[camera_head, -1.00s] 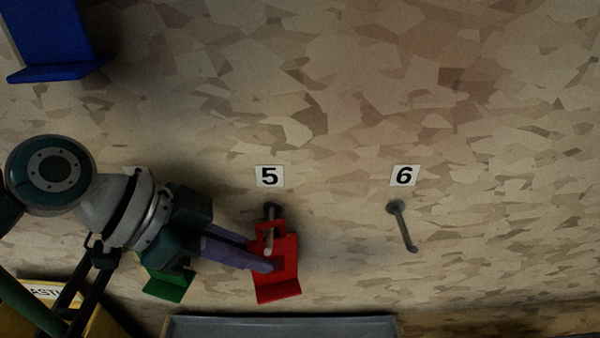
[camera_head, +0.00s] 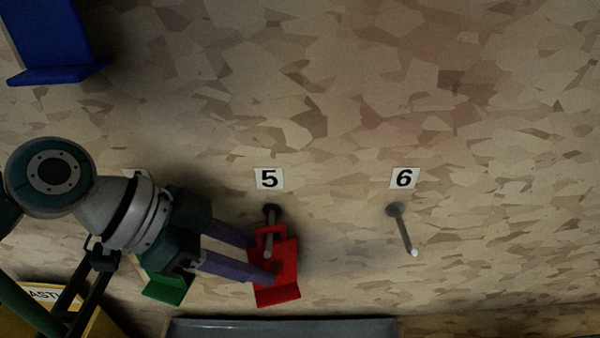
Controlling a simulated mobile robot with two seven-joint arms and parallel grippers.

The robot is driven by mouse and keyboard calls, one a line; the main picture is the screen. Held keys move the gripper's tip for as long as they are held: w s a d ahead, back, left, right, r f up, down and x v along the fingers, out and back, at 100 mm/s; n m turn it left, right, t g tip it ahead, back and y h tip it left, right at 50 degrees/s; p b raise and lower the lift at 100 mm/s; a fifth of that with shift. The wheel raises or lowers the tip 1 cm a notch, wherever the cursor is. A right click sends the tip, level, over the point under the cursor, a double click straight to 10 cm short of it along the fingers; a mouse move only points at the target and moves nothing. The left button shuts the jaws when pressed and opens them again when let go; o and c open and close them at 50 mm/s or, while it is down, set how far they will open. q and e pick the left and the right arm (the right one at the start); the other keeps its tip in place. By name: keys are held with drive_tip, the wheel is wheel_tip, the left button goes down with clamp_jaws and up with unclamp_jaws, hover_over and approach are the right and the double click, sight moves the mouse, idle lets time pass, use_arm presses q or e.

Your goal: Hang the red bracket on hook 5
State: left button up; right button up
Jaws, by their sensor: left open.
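The red bracket (camera_head: 284,264) hangs under the number 5 label (camera_head: 269,179). Hook 5 (camera_head: 271,216) comes out from the board and passes through the opening in the bracket's upper part, with its tip showing in front. My left gripper (camera_head: 262,262) reaches in from the left; its purple fingers are open, with their tips at the bracket's left side. Whether a finger still touches the bracket I cannot tell. My right gripper is not in view.
Hook 6 (camera_head: 402,230) is bare, right of the bracket, under its label (camera_head: 404,178). A green bracket (camera_head: 166,287) is partly hidden below my left gripper. A blue bracket (camera_head: 52,45) is at upper left. A grey tray (camera_head: 285,327) and a yellow bin (camera_head: 95,325) lie along the bottom.

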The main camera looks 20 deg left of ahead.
use_arm(q)
drive_tip(key=v, duration=1)
drive_tip(key=s+d+f+n+g+y, duration=0.1)
drive_tip(key=s+d+f+n+y, duration=0.1)
drive_tip(key=s+d+f, duration=0.4)
drive_tip(key=s+a+r+n+y, duration=0.2)
drive_tip(key=s+a+n+y, duration=0.25)
drive_tip(key=s+n, duration=0.25)
wheel_tip(320, 180, up, 33)
drive_tip(key=p, duration=3.2)
drive_tip(key=shift+a+n+y, duration=0.25)
drive_tip(key=shift+n+y, duration=0.15)
drive_tip(key=shift+y, duration=0.05)
drive_tip(key=shift+s, duration=0.15)
